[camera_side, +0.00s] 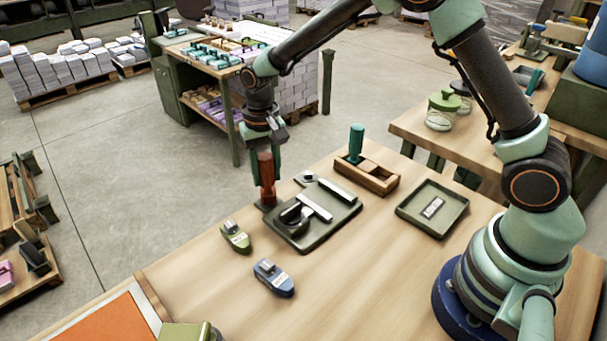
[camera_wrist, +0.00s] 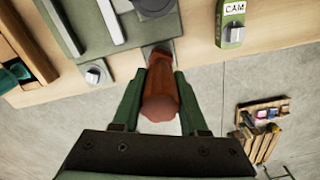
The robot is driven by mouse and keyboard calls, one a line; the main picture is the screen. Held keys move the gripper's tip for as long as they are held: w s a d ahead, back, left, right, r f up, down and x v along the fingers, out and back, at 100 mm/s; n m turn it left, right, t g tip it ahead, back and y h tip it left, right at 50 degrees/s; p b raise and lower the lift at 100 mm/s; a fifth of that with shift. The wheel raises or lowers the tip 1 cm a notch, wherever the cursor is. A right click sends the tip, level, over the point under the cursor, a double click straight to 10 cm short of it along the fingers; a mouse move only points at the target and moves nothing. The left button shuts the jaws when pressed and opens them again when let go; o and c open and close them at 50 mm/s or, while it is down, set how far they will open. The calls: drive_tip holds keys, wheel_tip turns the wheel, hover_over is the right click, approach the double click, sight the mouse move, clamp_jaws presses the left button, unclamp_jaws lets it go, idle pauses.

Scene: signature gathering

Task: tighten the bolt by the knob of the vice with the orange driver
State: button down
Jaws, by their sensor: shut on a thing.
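My gripper (camera_side: 266,165) is shut on the orange driver (camera_side: 267,180), which stands roughly upright. In the wrist view the driver (camera_wrist: 160,97) sits between both fingers. Its lower end is over or on a tab at the left corner of the vice (camera_side: 333,222). The bolt at that tab is hidden by the driver, and I cannot tell whether the tip is seated in it. The dark round knob (camera_side: 290,214) of the vice is close by. Another bolt (camera_side: 308,177) shows on the vice's back tab, also in the wrist view (camera_wrist: 95,74).
A wooden holder (camera_side: 378,182) with a teal driver (camera_side: 356,143) stands behind the vice. A green tray (camera_side: 462,206) holds a small label. A green block (camera_side: 236,236) and a blue block (camera_side: 273,278) lie in front. The table's left edge is close to the driver.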

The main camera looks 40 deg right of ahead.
sight(265, 156)
drive_tip(key=shift+f, duration=0.2)
drive_tip(key=m, duration=1.2)
drive_tip(key=shift+r, duration=0.1)
drive_tip(key=shift+n, duration=0.5)
drive_tip(key=shift+r, duration=2.3)
